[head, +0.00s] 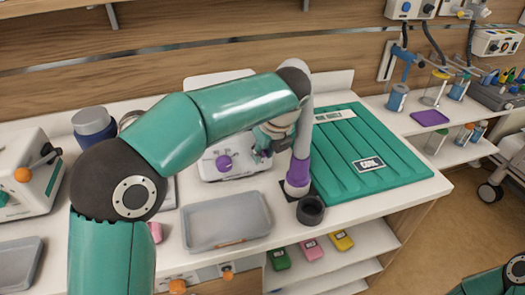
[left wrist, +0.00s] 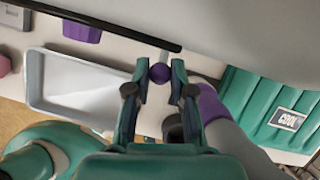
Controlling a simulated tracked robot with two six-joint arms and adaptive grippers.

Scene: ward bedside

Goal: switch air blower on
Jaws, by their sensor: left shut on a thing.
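The air blower (head: 222,172), a pale box with a purple dial (head: 224,162) on its front, stands on the bedside counter. My left gripper (head: 264,150) is at the blower's right side, partly hidden by my arm. In the left wrist view its two fingers (left wrist: 160,76) are shut on a small purple ball knob (left wrist: 160,72), just below the dark edge of the blower. The dial also shows there (left wrist: 82,32), apart from the fingers. My right gripper is out of view.
A grey hose with a purple end (head: 297,178) stands close right of my gripper, by a dark cup (head: 310,210). A green ribbed pad (head: 365,150) lies further right. An empty grey tray (head: 226,220) lies in front. A box with an orange-knobbed lever (head: 28,185) is at left.

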